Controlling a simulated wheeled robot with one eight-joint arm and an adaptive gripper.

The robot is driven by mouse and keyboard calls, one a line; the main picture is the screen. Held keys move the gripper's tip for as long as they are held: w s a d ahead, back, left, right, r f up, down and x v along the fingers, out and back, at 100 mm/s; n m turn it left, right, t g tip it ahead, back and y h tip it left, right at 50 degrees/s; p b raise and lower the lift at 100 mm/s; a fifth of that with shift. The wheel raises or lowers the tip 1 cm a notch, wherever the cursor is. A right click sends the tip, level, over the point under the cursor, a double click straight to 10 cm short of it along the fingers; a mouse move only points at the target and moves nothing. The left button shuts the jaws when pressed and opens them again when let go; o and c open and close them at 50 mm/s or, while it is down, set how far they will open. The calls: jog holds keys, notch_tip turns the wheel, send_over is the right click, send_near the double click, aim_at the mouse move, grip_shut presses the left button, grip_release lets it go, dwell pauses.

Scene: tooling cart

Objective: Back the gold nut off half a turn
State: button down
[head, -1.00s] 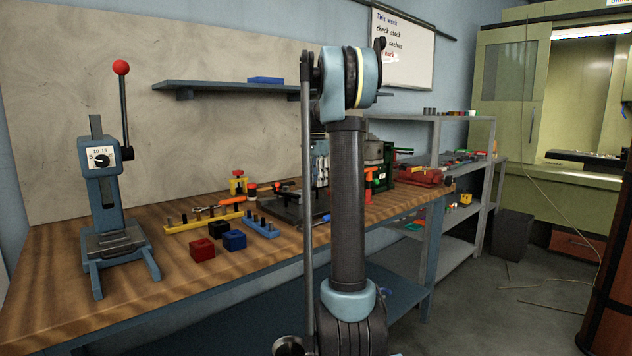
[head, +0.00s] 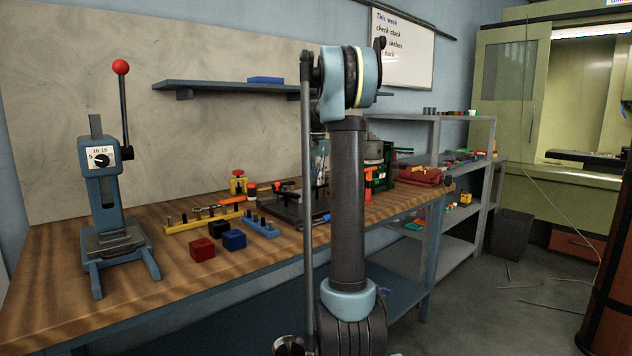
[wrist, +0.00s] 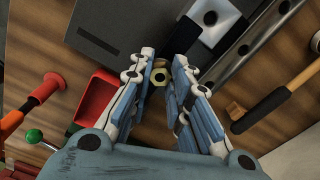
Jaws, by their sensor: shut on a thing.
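In the wrist view the gold nut (wrist: 160,77), a small pale-yellow hex ring with a dark hole, sits between the two fingers of my gripper (wrist: 163,66). The blue and white fingers stand on either side of it, and my gripper is shut on it. The exact contact at the flats is too small to make out. In the head view my own arm hides the nut and most of my gripper.
In the wrist view a grey block (wrist: 112,30) lies beside the left finger and a red bin (wrist: 95,97) left of it. A hammer (wrist: 276,97) lies at right. In the head view an arbor press (head: 104,200) stands at the bench's left.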

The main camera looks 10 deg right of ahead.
jog(key=shift+n, duration=1)
jog(key=c, duration=1.5)
grip_release()
jog(key=shift+o, duration=0.2)
notch_tip(320, 180, up, 12)
